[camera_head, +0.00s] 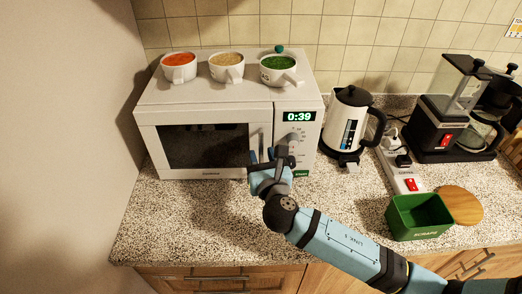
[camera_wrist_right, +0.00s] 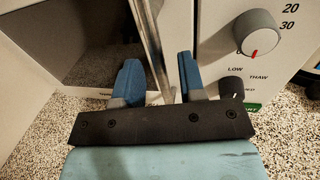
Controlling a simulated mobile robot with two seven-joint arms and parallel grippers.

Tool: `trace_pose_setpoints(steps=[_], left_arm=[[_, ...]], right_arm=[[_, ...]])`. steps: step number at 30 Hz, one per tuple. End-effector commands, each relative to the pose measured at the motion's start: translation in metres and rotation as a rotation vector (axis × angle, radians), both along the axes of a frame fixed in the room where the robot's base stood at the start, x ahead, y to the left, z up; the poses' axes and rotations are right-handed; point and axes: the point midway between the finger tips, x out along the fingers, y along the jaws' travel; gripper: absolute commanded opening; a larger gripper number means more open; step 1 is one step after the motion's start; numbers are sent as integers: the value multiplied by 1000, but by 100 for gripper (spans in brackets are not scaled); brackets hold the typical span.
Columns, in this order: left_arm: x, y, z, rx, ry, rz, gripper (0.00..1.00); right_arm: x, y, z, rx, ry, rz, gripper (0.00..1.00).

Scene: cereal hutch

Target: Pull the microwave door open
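The white microwave (camera_head: 224,112) stands on the counter against the tiled wall, with its dark-windowed door (camera_head: 203,146) shut. The vertical metal door handle (camera_wrist_right: 150,45) is at the door's right edge, beside the control panel. My right gripper (camera_head: 265,158) is at the lower part of the handle. In the right wrist view its two blue fingers (camera_wrist_right: 158,68) are spread, one on each side of the bar. Gaps show between bar and fingers, so it is not clamped. My left gripper is in neither view.
Three cups with orange (camera_head: 179,73), tan (camera_head: 227,74) and green (camera_head: 280,76) contents stand on the microwave. A kettle (camera_head: 344,125), power strip (camera_head: 404,174), coffee machine (camera_head: 433,140), green box (camera_head: 402,226) and wooden disc (camera_head: 462,205) are to the right. The counter front (camera_head: 185,222) is clear.

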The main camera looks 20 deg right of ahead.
Motion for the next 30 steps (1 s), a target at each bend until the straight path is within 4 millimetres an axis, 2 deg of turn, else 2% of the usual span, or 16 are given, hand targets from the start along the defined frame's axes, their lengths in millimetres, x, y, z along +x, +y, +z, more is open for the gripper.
trace_pose_setpoints(steps=[6, 14, 15, 19, 20, 30], left_arm=[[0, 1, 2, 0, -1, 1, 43], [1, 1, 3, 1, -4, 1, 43], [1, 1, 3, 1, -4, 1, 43], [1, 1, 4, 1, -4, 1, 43], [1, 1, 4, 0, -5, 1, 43], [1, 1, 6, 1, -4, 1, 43]], right_arm=[[16, -2, 0, 0, 1, -1, 37], [17, -2, 0, 1, 1, -1, 37], [17, -2, 0, 1, 1, -1, 32], [17, -2, 0, 1, 1, 0, 3], [17, -2, 0, 1, 1, 0, 0], [14, 4, 0, 3, 2, -11, 0]])
